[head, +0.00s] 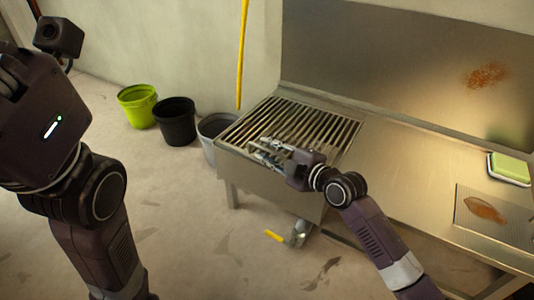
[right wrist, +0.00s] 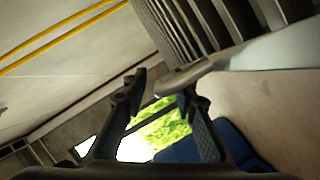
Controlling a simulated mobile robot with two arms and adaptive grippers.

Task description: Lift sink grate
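The sink grate (head: 290,124), a set of parallel metal bars, lies over the steel sink basin (head: 262,184) at the left end of the counter. My right gripper (head: 262,150) is at the grate's near edge, and its fingers cover part of that edge. In the right wrist view the right gripper's (right wrist: 160,92) two dark fingers stand apart. A pale metal edge reaches to the fingertips there, beside the grate bars (right wrist: 215,22). I cannot tell whether the fingers touch it. My left arm is raised at the left; its fingers are not clear.
A green bucket (head: 137,106), a black bucket (head: 175,121) and a grey bucket (head: 214,130) stand left of the sink. A yellow hose (head: 242,55) hangs above. A green sponge (head: 509,168) lies at the counter's right. A yellow-handled valve (head: 292,236) sits below the basin.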

